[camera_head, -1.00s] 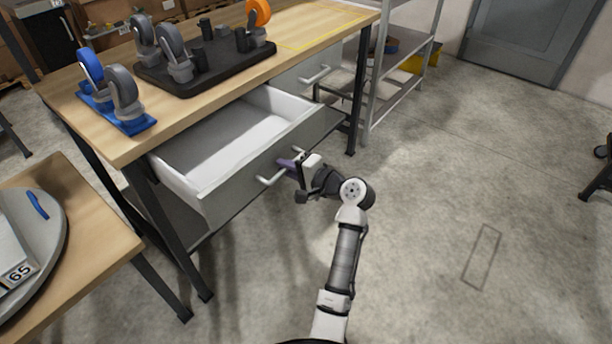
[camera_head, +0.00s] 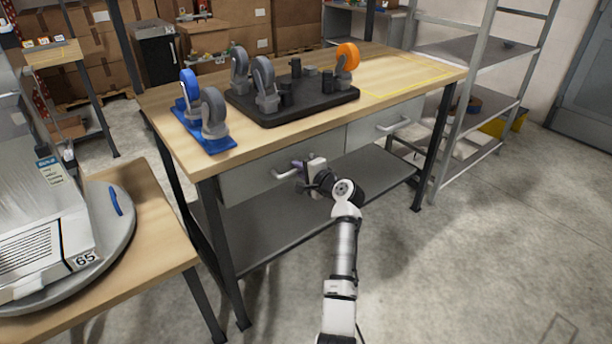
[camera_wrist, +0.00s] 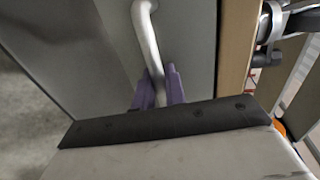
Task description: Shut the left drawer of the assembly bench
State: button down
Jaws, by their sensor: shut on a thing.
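The assembly bench (camera_head: 210,165) has a wooden top and two grey drawers under it. Its left drawer (camera_head: 240,180) looks closed, its front about level with the right drawer (camera_head: 362,132). My gripper (camera_head: 298,166) is at the right end of the left drawer's bar handle (camera_head: 284,173). In the wrist view the purple fingers (camera_wrist: 159,88) are shut around the handle (camera_wrist: 146,35), in front of the drawer front (camera_wrist: 185,40). The drawer's inside is hidden.
On the bench top stand a black tray (camera_head: 300,112) with several casters and a blue base (camera_head: 205,138) with casters. A side table (camera_head: 160,235) stands at the left, a metal shelf rack (camera_head: 462,120) at the right. Floor in front is open.

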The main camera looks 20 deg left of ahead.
jog(key=shift+w+a+r, duration=0.1)
jog(key=shift+r, duration=0.15)
jog(key=c, duration=1.5)
grip_release()
jog(key=shift+a+f, duration=0.1)
jog(key=shift+f, duration=0.05)
jog(key=b+v, duration=0.1)
jog(key=v, duration=1.2)
jog(key=shift+s+d, duration=0.25)
jog(key=shift+d, duration=0.05)
